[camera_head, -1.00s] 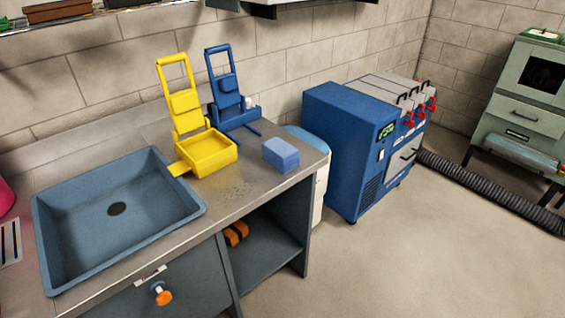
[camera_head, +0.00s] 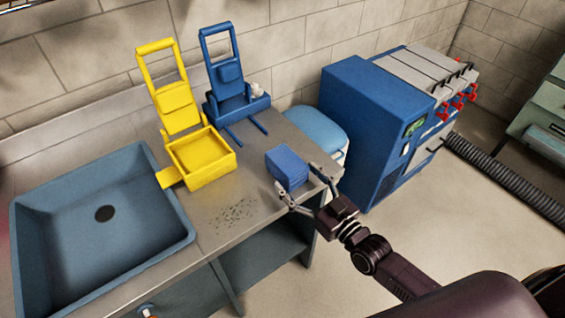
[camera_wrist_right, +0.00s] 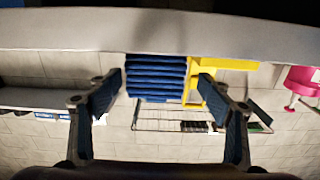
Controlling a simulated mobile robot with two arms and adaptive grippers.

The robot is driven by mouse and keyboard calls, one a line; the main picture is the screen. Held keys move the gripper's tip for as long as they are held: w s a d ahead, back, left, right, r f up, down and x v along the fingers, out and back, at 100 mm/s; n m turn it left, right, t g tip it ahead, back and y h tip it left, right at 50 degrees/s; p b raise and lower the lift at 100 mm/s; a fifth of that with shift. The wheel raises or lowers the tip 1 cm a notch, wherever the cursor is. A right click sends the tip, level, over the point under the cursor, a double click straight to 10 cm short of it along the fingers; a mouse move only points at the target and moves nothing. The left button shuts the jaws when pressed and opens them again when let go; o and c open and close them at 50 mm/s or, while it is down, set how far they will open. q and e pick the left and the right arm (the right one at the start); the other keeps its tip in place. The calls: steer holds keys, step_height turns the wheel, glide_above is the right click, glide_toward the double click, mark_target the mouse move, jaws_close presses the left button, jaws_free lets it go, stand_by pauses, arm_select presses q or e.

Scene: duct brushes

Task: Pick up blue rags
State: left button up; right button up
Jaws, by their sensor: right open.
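The blue rags (camera_head: 287,167) form a folded stack on the right end of the metal counter. In the right wrist view, which looks upside down, the rags (camera_wrist_right: 155,78) show as several stacked layers. My right gripper (camera_head: 304,185) is open at the counter's right end, its fingers pointing at the stack. In the right wrist view the fingers of the right gripper (camera_wrist_right: 161,92) are spread, one toward each side of the rags. I cannot tell whether they touch it. My left gripper is not in view.
A blue sink (camera_head: 150,235) is at left. A blue-lidded bin (camera_head: 318,128) and a blue machine (camera_head: 365,120) stand beyond the counter's right end.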

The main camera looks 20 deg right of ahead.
mark_target(287, 163)
steer(key=shift+w+r, duration=0.3)
steer(key=shift+w, duration=0.3)
steer(key=p+x, duration=0.1)
steer(key=x, duration=0.2)
steer(key=shift+w+a, duration=0.1)
steer(key=shift+w, duration=0.3)
steer(key=shift+w+a, duration=0.15)
steer(key=shift+w, duration=0.35)
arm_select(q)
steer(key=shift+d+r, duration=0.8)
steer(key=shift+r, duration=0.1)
arm_select(e)
steer(key=shift+c, duration=0.5)
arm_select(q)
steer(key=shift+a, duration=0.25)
arm_select(e)
steer(key=c, duration=1.3)
